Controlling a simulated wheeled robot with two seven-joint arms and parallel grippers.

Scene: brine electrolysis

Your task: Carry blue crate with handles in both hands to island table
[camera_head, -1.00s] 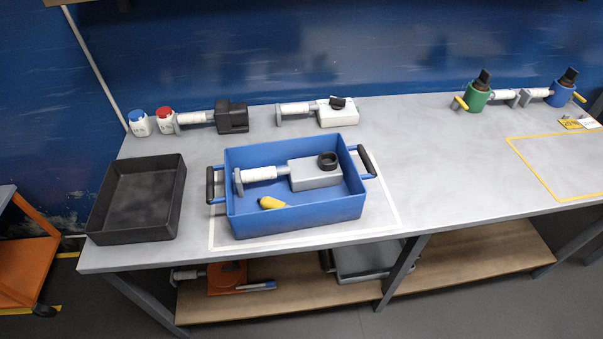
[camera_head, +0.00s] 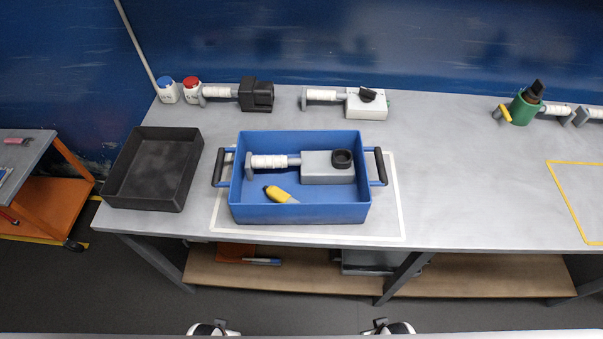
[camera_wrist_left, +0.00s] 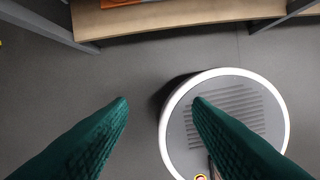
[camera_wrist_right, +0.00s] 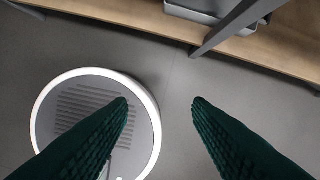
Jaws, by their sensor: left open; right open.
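The blue crate (camera_head: 300,213) stands on the grey workbench inside a white outlined rectangle. It has a black-gripped handle on its left (camera_head: 218,167) and another on its right (camera_head: 380,167). In it lie a grey device with a black ring and white ribbed part (camera_head: 322,172) and a yellow object (camera_head: 279,194). My left gripper (camera_wrist_left: 160,102) is open and empty above the floor, in front of the bench. My right gripper (camera_wrist_right: 160,102) is open and empty there too. In the head view only white parts of my arms show at the bottom edge. The island table cannot be made out for sure.
A black tray (camera_head: 152,196) stands left of the crate. Two small bottles, a black device (camera_head: 257,95) and a white device (camera_head: 367,104) stand behind. A green cup (camera_head: 523,107) is at right. An orange cart (camera_head: 45,203) stands left. Bench right of the crate is clear.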

